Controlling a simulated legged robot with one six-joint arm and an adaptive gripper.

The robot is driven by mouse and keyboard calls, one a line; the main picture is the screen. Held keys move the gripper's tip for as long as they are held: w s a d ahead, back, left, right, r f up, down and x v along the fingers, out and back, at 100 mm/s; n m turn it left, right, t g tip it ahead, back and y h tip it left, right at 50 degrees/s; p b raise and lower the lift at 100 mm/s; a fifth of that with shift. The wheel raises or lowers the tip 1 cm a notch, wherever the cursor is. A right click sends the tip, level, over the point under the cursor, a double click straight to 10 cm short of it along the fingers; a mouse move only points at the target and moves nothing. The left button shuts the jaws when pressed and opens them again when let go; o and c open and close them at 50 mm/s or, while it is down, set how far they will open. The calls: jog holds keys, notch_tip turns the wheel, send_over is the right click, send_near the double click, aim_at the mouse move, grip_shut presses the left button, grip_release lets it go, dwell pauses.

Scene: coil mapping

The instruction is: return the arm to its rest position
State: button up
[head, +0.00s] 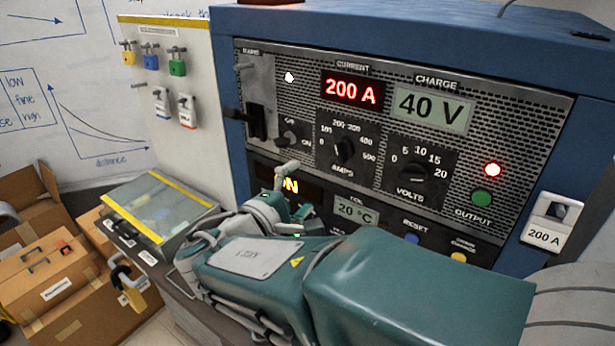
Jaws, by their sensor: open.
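My teal arm (390,285) reaches in from the lower right across the front of the blue power supply (400,30). Its wrist is bent in front of the lower part of the panel. My gripper (290,200) is open, and I see nothing in it. One pale finger points up in front of the lit "ON" display (291,186), partly covering it. I cannot tell whether the fingers touch the panel. The wrist hides parts of the lower panel.
The panel shows a 200 A display (352,90), a 40 V display (432,108), an amps knob (345,150) and a volts knob (415,170).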

jog(key=s+d+f+m+g, duration=0.3)
jog(key=d+g, duration=0.1)
jog(key=d, duration=0.4)
jog(key=s+d+f+m+g, duration=0.2)
jog(key=s+d+m+g, duration=0.15)
jog(key=d, duration=0.35)
jog(key=s+d+f+m+g+y, duration=0.2)
jog(key=s+f+m+y, duration=0.2)
jog(key=s+m+y, duration=0.4)
jog(key=s+y, duration=0.2)
jog(key=s, duration=0.1)
jog(key=shift+s+d+f, duration=0.15)
jog(key=shift+d+f, duration=0.05)
jog(key=shift+f, duration=0.15)
